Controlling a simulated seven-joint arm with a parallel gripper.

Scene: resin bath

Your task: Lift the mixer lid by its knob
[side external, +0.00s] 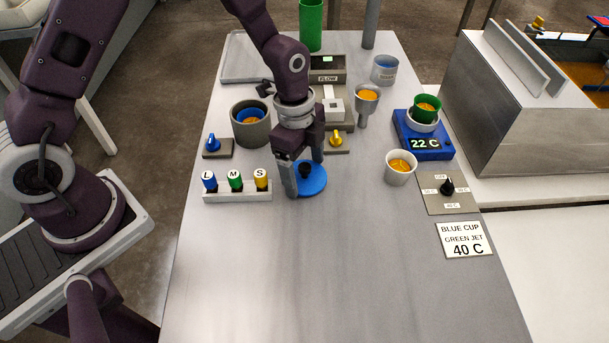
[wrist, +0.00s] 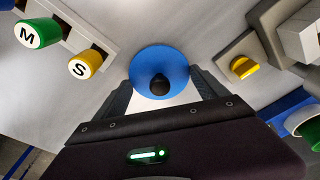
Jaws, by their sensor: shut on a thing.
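The lid (side external: 318,184) is a blue disc with a black knob (side external: 305,170) on top. The exact contact is hidden. A grey pot (side external: 236,124) with a blue and orange inside stands open, behind and left of the lid.
A rack (side external: 238,190) with blue, green and yellow buttons stands close left of the lid. A yellow knob (side external: 336,138) is behind it. A white cup (side external: 400,178), a blue scale (side external: 436,150) and a dial plate (side external: 462,205) are to the right. The table front is clear.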

